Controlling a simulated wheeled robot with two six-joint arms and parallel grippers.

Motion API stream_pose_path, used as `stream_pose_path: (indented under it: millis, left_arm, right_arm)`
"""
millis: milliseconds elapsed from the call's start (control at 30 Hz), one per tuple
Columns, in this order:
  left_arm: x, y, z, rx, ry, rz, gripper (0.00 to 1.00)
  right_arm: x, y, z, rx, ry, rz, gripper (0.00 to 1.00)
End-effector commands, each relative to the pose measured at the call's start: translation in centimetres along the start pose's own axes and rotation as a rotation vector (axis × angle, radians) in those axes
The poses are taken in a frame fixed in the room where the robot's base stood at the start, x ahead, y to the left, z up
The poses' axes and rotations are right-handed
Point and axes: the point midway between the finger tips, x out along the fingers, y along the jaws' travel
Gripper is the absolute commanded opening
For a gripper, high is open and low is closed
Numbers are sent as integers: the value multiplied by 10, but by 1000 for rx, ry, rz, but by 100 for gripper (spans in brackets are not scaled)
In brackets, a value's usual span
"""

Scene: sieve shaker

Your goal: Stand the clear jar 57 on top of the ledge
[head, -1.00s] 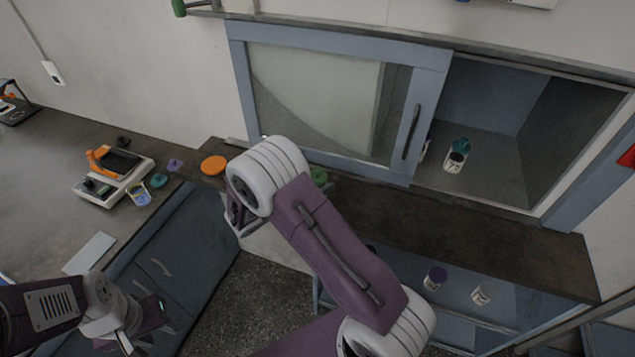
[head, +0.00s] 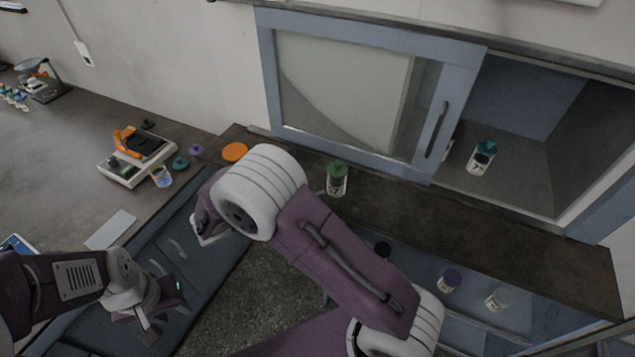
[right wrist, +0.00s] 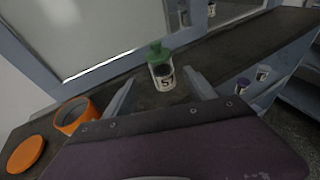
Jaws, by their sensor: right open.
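The clear jar 57 (head: 337,184), with a green lid and dark contents, stands upright on the dark ledge (head: 400,213) in front of the sliding glass door. In the right wrist view the jar (right wrist: 164,76) shows its 57 label just ahead of my right gripper (right wrist: 160,94). That gripper's two fingers are spread with nothing held between them, and the jar is apart from them. In the head view my right wrist hides most of that gripper. My left gripper (head: 160,312) is at the lower left, away from the jar; its finger gap is unclear.
A teal-lidded jar (head: 481,157) stands inside the cabinet's open side. A purple-lidded jar (head: 449,280) and a pale-lidded jar (head: 498,299) stand on a lower shelf. An orange ring (right wrist: 75,115) and orange disc (head: 234,152) lie on the ledge's left part. A scale (head: 137,160) is farther left.

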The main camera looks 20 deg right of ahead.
Motion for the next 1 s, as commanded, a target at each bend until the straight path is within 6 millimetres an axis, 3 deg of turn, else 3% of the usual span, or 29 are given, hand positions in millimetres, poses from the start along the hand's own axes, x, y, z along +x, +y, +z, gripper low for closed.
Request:
stream_pose_path:
  millis: [167, 233, 300, 400, 433, 533, 633, 733, 1000]
  left_arm:
    - [0, 0, 0, 0, 0, 0, 36]
    - [0, 0, 0, 0, 0, 0, 36]
    - [0, 0, 0, 0, 0, 0, 36]
    - [0, 0, 0, 0, 0, 0, 36]
    - [0, 0, 0, 0, 0, 0, 36]
    - [0, 0, 0, 0, 0, 0, 36]
    - [0, 0, 0, 0, 0, 0, 36]
    - [0, 0, 0, 0, 0, 0, 36]
    - [0, 0, 0, 0, 0, 0, 36]
  right_arm:
    - [3, -8, -2, 20, 33, -27, 65]
    - [17, -36, -11, 106, 157, -128, 65]
    - [27, -86, -33, 301, 374, -322, 65]
    - [9, -140, -67, 728, 668, -645, 65]
    - [0, -147, -74, 869, 736, -735, 65]
    - [-22, -150, -83, 1310, 877, -979, 65]
    - [-26, -145, -81, 1591, 923, -1109, 65]
    - [-27, -142, -79, 1684, 932, -1148, 65]
    - [-27, -141, -79, 1678, 933, -1146, 65]
